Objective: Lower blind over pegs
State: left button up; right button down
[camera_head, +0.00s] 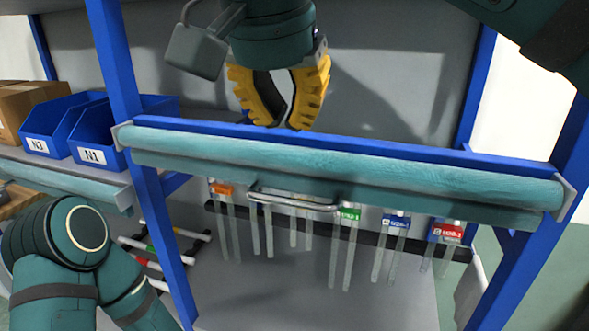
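The blind is a rolled teal tube (340,163) along the blue front beam of the rack, with a teal strip and a metal bar handle (292,199) below it. The pegs hang under and behind it as pairs of pale prongs (345,255) with coloured labels, on a dark rail. Their lower parts show below the blind. My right gripper (284,122), with yellow fingers, points down just behind the beam, above and apart from the handle. Its fingers converge towards the tips, and whether the tips touch is unclear. My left arm is at lower left; its gripper is out of view.
Blue bins (92,145) labelled N1 and N3 stand on the shelf at left, with a cardboard box (30,100) beside them. Blue uprights (120,70) flank the bay. Another teal roll (65,183) runs along the left bay. Space before the pegs looks clear.

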jog(key=b, duration=0.1)
send_near(296, 186)
jog(key=f, duration=0.3)
jog(key=s+f, duration=0.1)
jog(key=f, duration=0.1)
jog(key=shift+d+f, duration=0.3)
jog(key=shift+d, duration=0.1)
jog(key=shift+w+f, duration=0.15)
jog(key=shift+f, duration=0.4)
jog(key=shift+b, duration=0.3)
